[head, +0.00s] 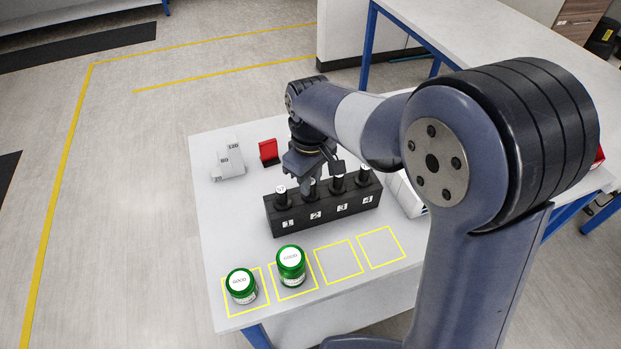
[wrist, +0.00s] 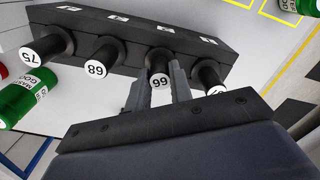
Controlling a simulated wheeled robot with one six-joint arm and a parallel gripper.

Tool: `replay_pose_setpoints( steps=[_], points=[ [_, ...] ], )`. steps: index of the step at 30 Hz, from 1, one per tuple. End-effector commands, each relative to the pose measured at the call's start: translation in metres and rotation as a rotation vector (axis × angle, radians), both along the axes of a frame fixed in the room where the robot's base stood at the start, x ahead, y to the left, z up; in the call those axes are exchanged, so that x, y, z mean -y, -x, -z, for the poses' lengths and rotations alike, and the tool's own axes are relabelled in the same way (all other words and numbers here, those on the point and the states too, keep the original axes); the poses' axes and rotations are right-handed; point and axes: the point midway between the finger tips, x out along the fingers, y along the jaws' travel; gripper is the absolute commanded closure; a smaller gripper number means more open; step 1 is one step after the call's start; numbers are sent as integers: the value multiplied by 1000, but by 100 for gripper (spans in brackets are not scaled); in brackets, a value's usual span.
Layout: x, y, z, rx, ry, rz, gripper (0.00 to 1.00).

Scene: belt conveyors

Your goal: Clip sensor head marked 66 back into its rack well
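The black rack (head: 285,228) stands on the white table, its wells labelled 1 to 4. Sensor head 66 (wrist: 160,80) stands upright at the well labelled 2, its white cap level with its neighbours' caps as far as I can tell. My gripper (wrist: 163,78) has a finger on either side of it, and both seem to touch it. In the head view my gripper (head: 310,178) is over the rack and partly hides this head. Heads marked 68 (wrist: 96,68) and 75 (wrist: 30,56) stand at wells 3 and 4. A head marked 57 (head: 282,195) stands at well 1.
Two green GOOD jars (head: 241,287) (head: 291,266) stand in yellow squares in front; two other squares are empty. Grey blocks (head: 228,162) and a red item (head: 268,151) lie behind the rack. A white item (head: 406,196) is at its right. Another green jar (wrist: 20,98) shows in the wrist view.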

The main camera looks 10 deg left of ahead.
Motion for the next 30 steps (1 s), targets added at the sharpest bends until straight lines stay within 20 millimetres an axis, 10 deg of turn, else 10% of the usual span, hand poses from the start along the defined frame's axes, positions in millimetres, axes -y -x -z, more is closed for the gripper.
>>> replay_pose_setpoints(
  steps=[9,19,30],
  points=[
    [0,0,0,0,0,0,55],
    [0,0,-5,2,-1,0,54],
    [-1,-1,-73,4,-3,0,54]
  ],
)
